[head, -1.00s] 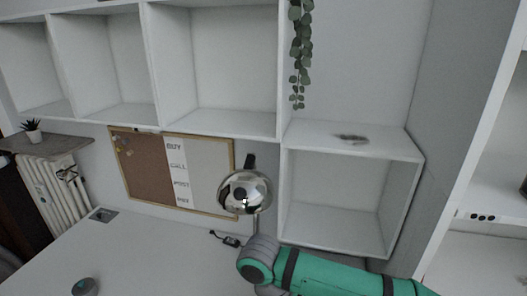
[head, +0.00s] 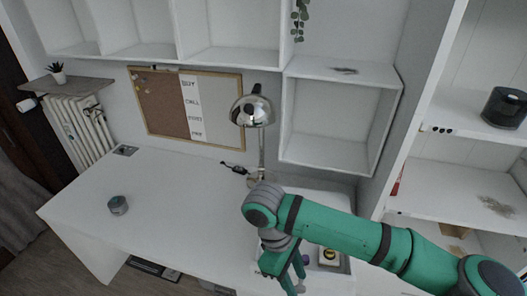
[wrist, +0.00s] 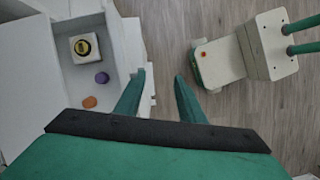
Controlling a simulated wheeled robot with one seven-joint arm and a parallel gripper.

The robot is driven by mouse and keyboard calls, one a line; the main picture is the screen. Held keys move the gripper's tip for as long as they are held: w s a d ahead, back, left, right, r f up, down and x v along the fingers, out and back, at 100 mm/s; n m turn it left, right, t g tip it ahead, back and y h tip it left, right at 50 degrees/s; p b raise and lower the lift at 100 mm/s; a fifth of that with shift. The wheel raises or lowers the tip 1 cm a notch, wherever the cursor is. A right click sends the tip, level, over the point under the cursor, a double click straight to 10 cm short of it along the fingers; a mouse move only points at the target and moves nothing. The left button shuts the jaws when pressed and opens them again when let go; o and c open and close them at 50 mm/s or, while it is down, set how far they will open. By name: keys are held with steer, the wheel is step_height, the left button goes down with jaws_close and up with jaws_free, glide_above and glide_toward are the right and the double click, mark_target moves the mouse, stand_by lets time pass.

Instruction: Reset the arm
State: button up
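My arm is green and grey and reaches in from the lower right in the head view. My gripper (head: 292,272) hangs down at the front right of the white desk (head: 175,185). In the wrist view the two green fingers of my gripper (wrist: 158,78) are apart with nothing between them. An open white drawer (wrist: 62,128) lies left of the fingers. It holds a white block with a yellow and black top (wrist: 84,46), a purple piece (wrist: 102,77) and an orange piece (wrist: 89,102).
A chrome lamp (head: 251,112) stands at the back of the desk, near my arm. A small grey cylinder (head: 118,205) sits on the left of the desk. White shelves (head: 338,125) rise behind, and a shelf with a dark round device (head: 505,108) is at right.

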steer(key=w+a+n+t+y, duration=0.15)
steer(key=a+y, duration=0.35)
steer(key=a, duration=0.8)
steer(key=w+a+m+t+y, duration=0.1)
steer(key=w+a+t+y, duration=0.2)
steer(key=a, duration=1)
steer(key=w+a+r+m+t+y, duration=0.2)
steer(key=a+r+m+t+y, duration=0.1)
steer(key=a+r+y, duration=0.25)
steer(key=w+a+r+m+t+y, duration=0.3)
steer(key=a+r+t+y, duration=0.15)
steer(key=a+r, duration=0.2)
steer(key=s+d+f+m+t+h, duration=0.35)
steer(key=d+f+m+h, duration=0.2)
steer(key=d+f, duration=0.25)
steer(key=s+d+f+m+t+h, duration=0.3)
steer(key=s+d+f+m+h, duration=0.3)
steer(key=f, duration=0.3)
steer(key=s+d+f+n+h, duration=0.1)
steer(key=s+d+f+n, duration=0.1)
steer(key=s+d, duration=0.6)
steer(key=s+d+f+n+g+h, duration=0.1)
steer(key=s+d+f+n+h, duration=0.1)
steer(key=s+d, duration=0.6)
steer(key=s+f, duration=0.1)
steer(key=s, duration=0.5)
steer(key=shift+s+n, duration=0.2)
steer(key=shift+n, duration=0.2)
